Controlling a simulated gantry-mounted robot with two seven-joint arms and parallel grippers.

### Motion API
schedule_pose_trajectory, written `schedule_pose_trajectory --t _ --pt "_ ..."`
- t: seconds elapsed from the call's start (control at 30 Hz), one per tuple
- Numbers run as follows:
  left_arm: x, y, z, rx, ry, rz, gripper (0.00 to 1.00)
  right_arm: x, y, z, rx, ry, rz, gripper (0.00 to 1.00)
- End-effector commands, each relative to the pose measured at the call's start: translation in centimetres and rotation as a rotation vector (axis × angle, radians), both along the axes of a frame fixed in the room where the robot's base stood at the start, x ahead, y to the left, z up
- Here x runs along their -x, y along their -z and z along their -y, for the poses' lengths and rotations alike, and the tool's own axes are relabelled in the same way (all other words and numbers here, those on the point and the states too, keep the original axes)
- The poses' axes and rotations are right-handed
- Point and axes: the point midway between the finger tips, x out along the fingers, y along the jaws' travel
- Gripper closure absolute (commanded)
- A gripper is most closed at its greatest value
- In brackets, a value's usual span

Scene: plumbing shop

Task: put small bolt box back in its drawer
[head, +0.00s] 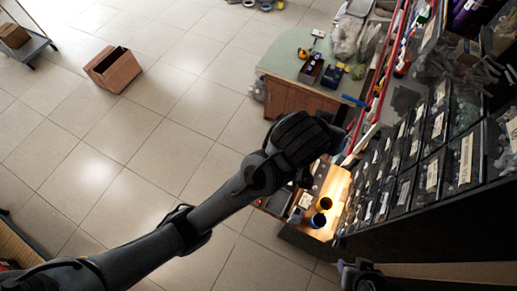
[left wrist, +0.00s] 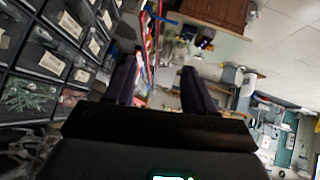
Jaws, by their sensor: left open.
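The wall of dark, labelled small-parts drawers (head: 412,158) fills the right side of the head view. It also shows at the left of the left wrist view (left wrist: 45,62). My left gripper (left wrist: 158,88) is open, with nothing visible between its fingers. In the head view its dark wrist (head: 298,140) is beside the drawer wall and hides its fingertips. I cannot pick out the small bolt box for certain in either view. A dark part of mine (head: 360,275) at the bottom of the head view may be the right gripper; its jaws are unclear.
A green-topped counter (head: 285,60) with tools stands beyond.

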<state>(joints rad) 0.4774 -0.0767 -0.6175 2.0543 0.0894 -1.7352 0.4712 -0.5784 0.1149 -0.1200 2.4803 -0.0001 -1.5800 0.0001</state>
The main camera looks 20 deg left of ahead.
Motion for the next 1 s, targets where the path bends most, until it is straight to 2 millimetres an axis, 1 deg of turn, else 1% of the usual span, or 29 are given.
schedule_pose_trajectory --t 0.03,0.07,0.1,0.17,0.2,0.27,0.3,0.37,0.4,0.53,0.6,0.7,0.83,1.0 --pt "1.0 3.2 -2.0 0.0 -0.008 -0.049 0.46 0.0 0.0 0.0 0.0 0.0 0.0 0.57" --pt "1.6 4.7 -3.2 -0.003 -0.011 -0.069 0.46 0.0 0.0 0.0 0.001 -0.001 -0.001 0.57" --pt "2.5 6.8 -4.7 -0.01 -0.014 -0.096 0.46 0.0 0.0 0.0 0.001 -0.001 -0.001 0.57" --pt "4.1 9.8 -7.1 -0.025 -0.019 -0.137 0.46 0.0 0.0 0.1 0.003 -0.002 -0.001 0.57" --pt "5.3 11.6 -8.7 -0.036 -0.023 -0.161 0.46 0.0 0.0 0.1 0.004 -0.003 -0.001 0.57" --pt "7.4 14.3 -11.2 -0.061 -0.028 -0.2 0.46 0.1 0.0 0.1 0.006 -0.003 -0.001 0.57" --pt "8.8 15.8 -12.7 -0.079 -0.03 -0.224 0.46 0.1 0.1 0.2 0.007 -0.004 -0.002 0.57" --pt "11.1 17.9 -14.9 -0.109 -0.032 -0.256 0.46 0.1 0.1 0.2 0.009 -0.006 -0.002 0.57" --pt "12.6 19.0 -16.3 -0.13 -0.03 -0.277 0.46 0.1 0.1 0.2 0.01 -0.006 -0.002 0.57" --pt "17.1 21.7 -20.1 -0.198 -0.023 -0.335 0.46 0.1 0.1 0.2 0.01 -0.006 -0.003 0.57" --pt "19.1 22.5 -21.6 -0.229 -0.015 -0.357 0.46 0.1 0.1 0.2 0.009 -0.007 -0.003 0.57" --pt "21.1 23.2 -23.1 -0.264 -0.004 -0.38 0.46 0.1 0.1 0.2 0.009 -0.006 -0.003 0.57" --pt "22.5 23.6 -24.1 -0.29 0.004 -0.397 0.46 0.1 0.1 0.2 0.007 -0.005 -0.003 0.57" --pt "22.9 23.7 -24.4 -0.297 0.007 -0.401 0.46 0.1 0.1 0.1 0.003 -0.002 -0.003 0.57"
